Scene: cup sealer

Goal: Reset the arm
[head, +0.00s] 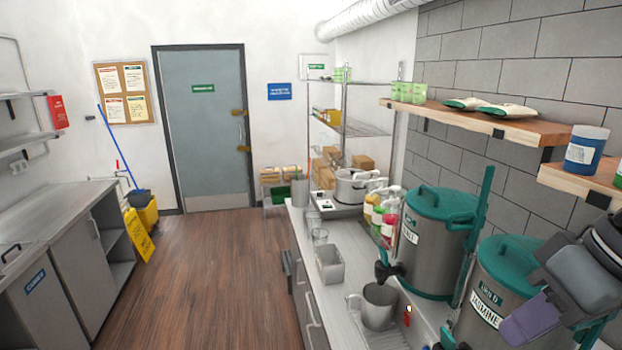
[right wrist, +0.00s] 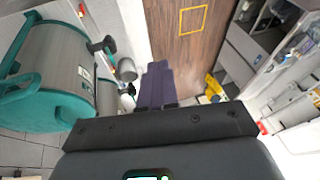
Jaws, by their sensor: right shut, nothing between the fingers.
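My right arm comes in at the right edge of the head view. Its gripper (head: 530,318) has purple-grey fingers that point down and left. It hangs in front of the rear wall side of the counter, close to the nearer tea dispenser (head: 488,300) labelled JASMINE, and overlaps it in the picture. In the right wrist view the two fingers (right wrist: 157,84) lie together, shut and empty. Whether the gripper touches the dispenser cannot be told. My left gripper is in neither view.
A second dispenser (head: 430,250) stands farther back on the counter. A metal pitcher (head: 378,306) sits below the taps. Wooden shelves (head: 470,119) jut from the wall above. A yellow mop bucket (head: 140,215) and wet-floor sign stand left; the wooden floor (head: 215,280) between the counters is clear.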

